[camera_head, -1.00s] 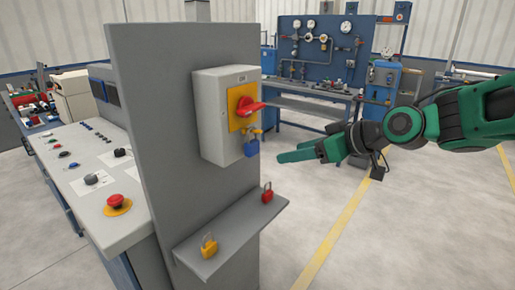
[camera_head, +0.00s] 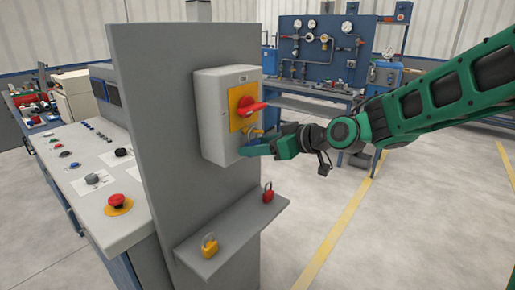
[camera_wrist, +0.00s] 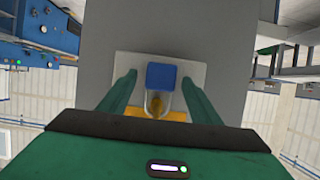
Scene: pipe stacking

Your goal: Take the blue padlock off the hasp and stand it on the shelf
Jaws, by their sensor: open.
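The blue padlock (camera_wrist: 161,76) hangs by its shackle from the yellow hasp (camera_wrist: 157,106) on the switch box. In the wrist view it lies between my two open fingers, with a gap on either side. In the head view my gripper (camera_head: 252,149) is at the front of the grey switch box (camera_head: 212,110), and its fingers hide most of the padlock. The shelf (camera_head: 232,232) juts from the grey panel below the box. A yellow padlock (camera_head: 209,246) stands near its front end and a red padlock (camera_head: 268,193) near its far end.
A red rotary handle (camera_head: 249,106) sticks out just above my gripper. The shelf is bare between the two padlocks. A control desk (camera_head: 97,176) with a red button stands left of the panel. Open floor lies to the right.

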